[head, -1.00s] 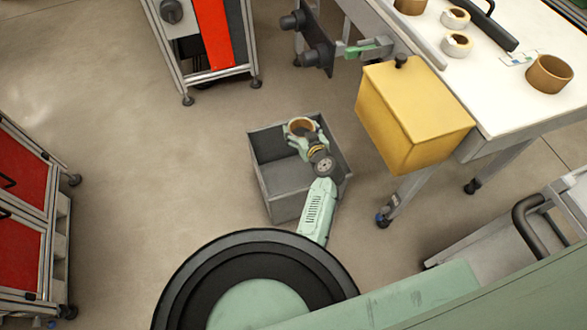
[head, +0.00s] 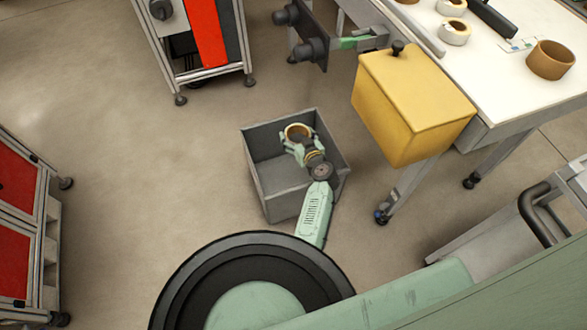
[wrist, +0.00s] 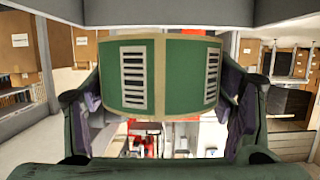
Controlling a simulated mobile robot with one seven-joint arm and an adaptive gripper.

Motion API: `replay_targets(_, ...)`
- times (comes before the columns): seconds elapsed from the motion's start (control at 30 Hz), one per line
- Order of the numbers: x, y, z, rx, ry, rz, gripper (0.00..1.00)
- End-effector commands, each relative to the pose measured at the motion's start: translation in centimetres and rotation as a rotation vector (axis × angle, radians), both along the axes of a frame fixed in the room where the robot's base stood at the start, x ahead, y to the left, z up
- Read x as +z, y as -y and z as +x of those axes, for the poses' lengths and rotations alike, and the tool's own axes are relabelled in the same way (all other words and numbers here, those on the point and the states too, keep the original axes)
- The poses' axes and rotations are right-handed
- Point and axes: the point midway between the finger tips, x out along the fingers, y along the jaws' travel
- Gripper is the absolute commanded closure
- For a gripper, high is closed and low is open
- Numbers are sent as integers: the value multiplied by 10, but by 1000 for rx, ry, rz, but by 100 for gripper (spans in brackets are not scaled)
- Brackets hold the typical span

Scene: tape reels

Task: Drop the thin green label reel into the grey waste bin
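The thin green label reel (wrist: 182,75) fills the middle of the wrist view, a green band with pale barred labels, between the two fingers of my gripper (wrist: 160,100). In the head view the reel (head: 297,131) shows as a small ring with a tan rim. My gripper (head: 297,146) is shut on it. The grey waste bin (head: 288,203) is an open square box on the floor. The reel and gripper appear over the bin's opening, towards its back right; the exact height above its floor cannot be told.
A white table (head: 510,95) with several tape reels stands at the right, with a yellow box (head: 410,105) at its near end. A cart with a red panel (head: 208,30) stands at the back, red cabinets (head: 18,190) at the left. The floor between is clear.

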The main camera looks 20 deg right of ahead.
Motion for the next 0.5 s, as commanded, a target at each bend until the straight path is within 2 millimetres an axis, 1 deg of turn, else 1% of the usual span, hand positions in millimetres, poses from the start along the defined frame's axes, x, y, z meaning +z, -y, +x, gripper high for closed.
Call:
replay_targets(0.03,0,0,0,0,1,0,22)
replay_targets(0.33,0,0,0,0,0,0,2)
replay_targets(0.5,0,0,0,0,0,0,1)
